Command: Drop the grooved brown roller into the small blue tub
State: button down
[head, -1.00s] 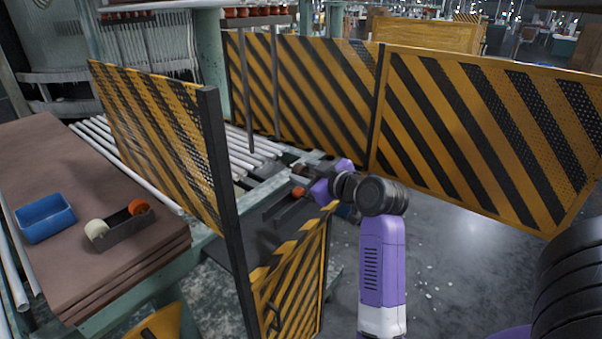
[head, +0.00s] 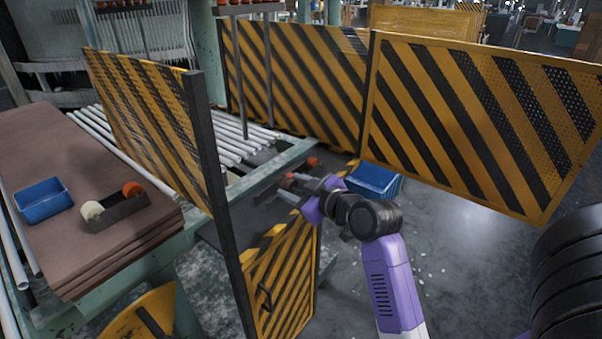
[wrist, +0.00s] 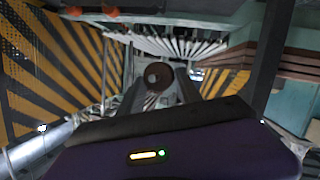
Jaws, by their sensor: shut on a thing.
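In the wrist view a brown roller (wrist: 158,75) with a pale hub sits between the two fingers of my gripper (wrist: 160,88), which is shut on it. Its grooves are too small to make out. In the head view my gripper (head: 285,186) is over the dark machine bed, behind the striped gate, and the held roller is hard to pick out there. The small blue tub (head: 43,199) stands on the brown board stack at the left, well apart from my gripper. It looks empty.
A dark holder (head: 116,212) with cream and orange rollers lies right of the tub. A striped panel (head: 155,125) with a dark post stands between my gripper and the board stack (head: 150,235). A second blue container (head: 374,182) is behind my arm.

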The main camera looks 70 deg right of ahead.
jog(key=w+a+f+n+y, duration=0.1)
jog(key=a+f+y, duration=0.1)
jog(key=a+f, duration=0.6)
jog(key=w+a+f+n+t+y, duration=0.1)
jog(key=a+f+n+y, duration=0.1)
jog(key=a+f, duration=0.7)
jog(key=w+a+f+n+y, duration=0.2)
jog(key=a+f, duration=0.7)
jog(key=a, duration=1)
jog(key=shift+t+y, duration=0.3)
jog(key=shift+y, duration=0.1)
